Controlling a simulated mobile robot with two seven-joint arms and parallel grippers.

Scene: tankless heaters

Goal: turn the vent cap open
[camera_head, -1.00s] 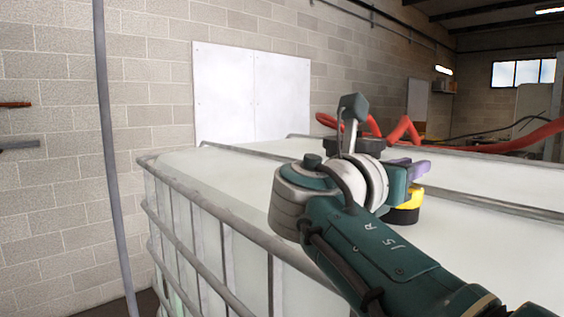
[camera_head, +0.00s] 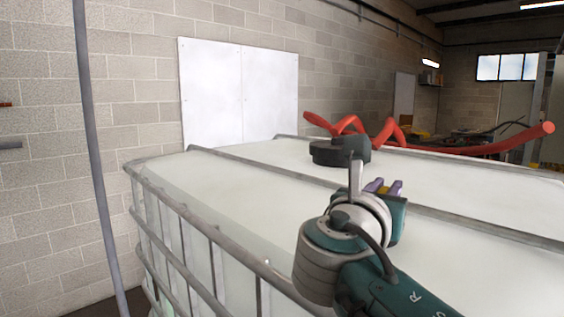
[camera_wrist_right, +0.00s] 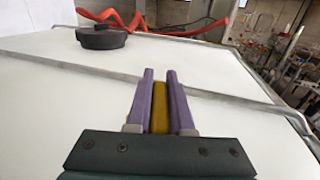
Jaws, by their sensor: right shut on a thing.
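My right gripper (camera_head: 384,187) is over the top of the white tank (camera_head: 240,195), its purple fingers pointing away from me. My left gripper is not in view.
A red hose (camera_head: 470,148) lies along the tank's far side. Metal bars (camera_head: 450,216) cross the tank top, and a cage frames its side. A grey vertical pipe (camera_head: 92,150) stands at the left. The tank top left of my arm is clear.

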